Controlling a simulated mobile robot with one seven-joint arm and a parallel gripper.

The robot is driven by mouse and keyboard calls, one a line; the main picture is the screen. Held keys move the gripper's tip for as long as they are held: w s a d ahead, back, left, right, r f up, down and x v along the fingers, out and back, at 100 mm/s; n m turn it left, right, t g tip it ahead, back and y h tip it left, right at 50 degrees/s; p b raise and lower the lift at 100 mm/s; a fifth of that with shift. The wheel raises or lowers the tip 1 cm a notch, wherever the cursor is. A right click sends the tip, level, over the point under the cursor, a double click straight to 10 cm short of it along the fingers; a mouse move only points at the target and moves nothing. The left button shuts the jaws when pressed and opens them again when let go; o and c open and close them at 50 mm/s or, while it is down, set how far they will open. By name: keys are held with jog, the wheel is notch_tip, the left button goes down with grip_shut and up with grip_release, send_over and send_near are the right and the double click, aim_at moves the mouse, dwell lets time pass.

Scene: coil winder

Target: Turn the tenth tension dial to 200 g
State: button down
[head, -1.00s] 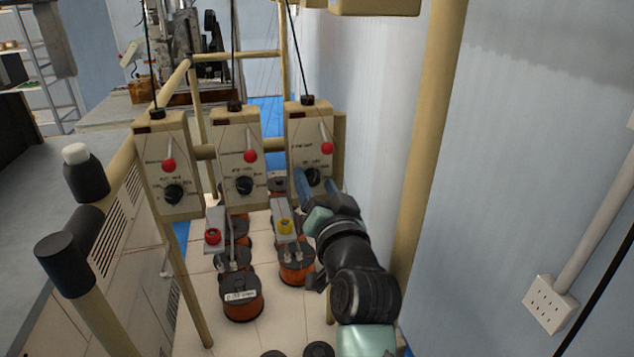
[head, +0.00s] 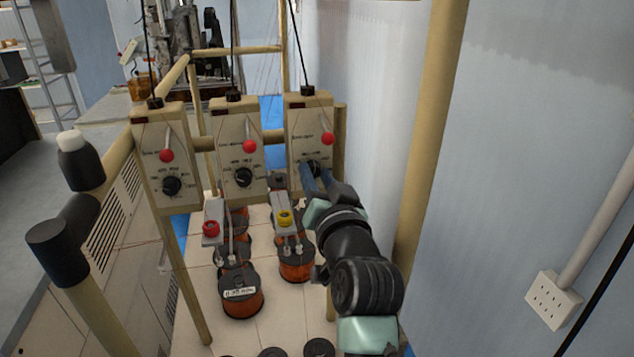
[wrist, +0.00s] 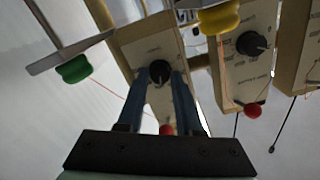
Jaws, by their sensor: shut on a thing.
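Three cream tension boxes stand in a row in the head view, each with a black dial and a red-tipped lever. My gripper (head: 318,184) is at the black dial (head: 313,167) of the rightmost box (head: 308,122). In the wrist view the same dial (wrist: 160,71) sits between the two blue fingertips of my gripper (wrist: 160,84), which are shut on it. The fingers hide part of the scale, and its numbers are too small to read. The neighbouring box's dial (wrist: 251,43) is free, as is the left box's dial (head: 172,186).
Orange wire spools (head: 242,297) stand on the tiled floor below the boxes. A red knob (head: 211,229) and a yellow knob (head: 285,217) sit on brackets in front. A cream post (head: 430,140) and wall are close to my arm's right.

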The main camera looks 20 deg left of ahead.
jog(key=n+b, duration=0.1)
jog(key=b, duration=0.1)
jog(key=n+b, duration=0.2)
jog(key=shift+f, duration=0.25)
jog(key=n+b, duration=0.5)
jog(key=shift+s+a+r+n+b, duration=0.1)
jog(key=shift+n+b, duration=1.3)
jog(key=shift+n, duration=0.25)
jog(key=shift+a+r+n+b, duration=0.1)
jog(key=shift+n+b, duration=1.25)
jog(key=shift+n, duration=0.3)
jog(key=c, duration=0.6)
grip_release()
jog(key=shift+r, duration=0.1)
